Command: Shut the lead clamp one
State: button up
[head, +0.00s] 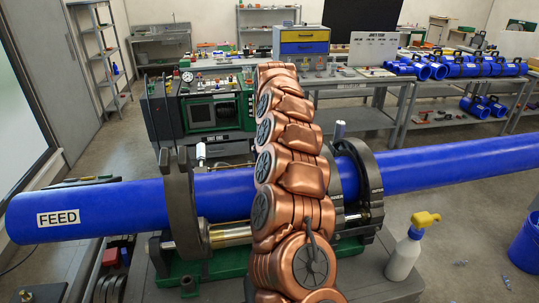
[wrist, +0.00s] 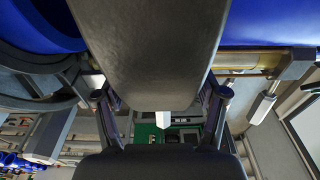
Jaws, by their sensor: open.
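A blue pipe marked FEED (head: 110,205) runs across the fusion machine. A dark clamp ring (head: 178,205) stands upright around its left part. Two more dark clamps (head: 371,185) stand to the right of my arm, around the right-hand pipe (head: 450,165). I cannot read which is clamp one, or tell whether each is latched. In the wrist view my gripper (wrist: 162,112) is open, with a broad dark grey clamp part (wrist: 150,45) close ahead, between and above the fingers. I cannot tell whether they touch. In the head view my copper arm hides my gripper and the machine's middle.
A yellow-topped spray bottle (head: 404,255) stands on the cart's front right. A green machine unit (head: 210,105) stands behind the clamps. A steel guide rod (head: 230,235) runs below the pipe. Benches with blue fittings (head: 470,68) are at the back right.

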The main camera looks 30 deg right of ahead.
jog(key=shift+r, duration=0.2)
jog(key=r, duration=0.7)
jog(key=shift+s+a, duration=0.1)
jog(key=shift+s, duration=0.3)
jog(key=shift+r, duration=0.1)
jog(key=shift+s+a, duration=0.1)
